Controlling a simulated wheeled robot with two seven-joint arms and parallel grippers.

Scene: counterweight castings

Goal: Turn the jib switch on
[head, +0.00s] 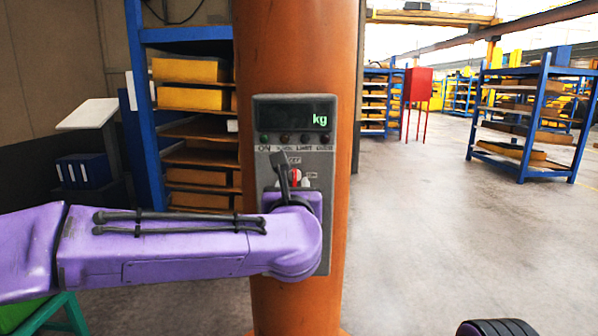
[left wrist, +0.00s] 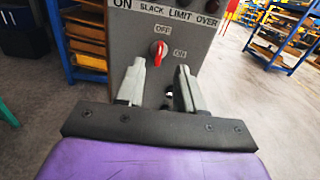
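The jib switch is a red knob (head: 296,175) on a grey control box (head: 326,210) mounted on an orange column. In the left wrist view the red knob (left wrist: 158,50) has its pale mark pointing up, toward the OFF label above it; the ON label is at its right. My left gripper (left wrist: 161,67) faces the box with its two fingers apart and nothing between them. The knob shows just beyond the gap between the fingertips, with no clear contact. In the head view my left gripper (head: 294,180) partly covers the knob.
The box has a display (head: 292,112) reading "kg" and a row of lamps above the switch. The thick orange column (head: 297,45) stands directly ahead. Blue shelving (head: 145,120) is behind at left; a red cabinet (head: 418,85) and open floor (head: 420,220) lie at right.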

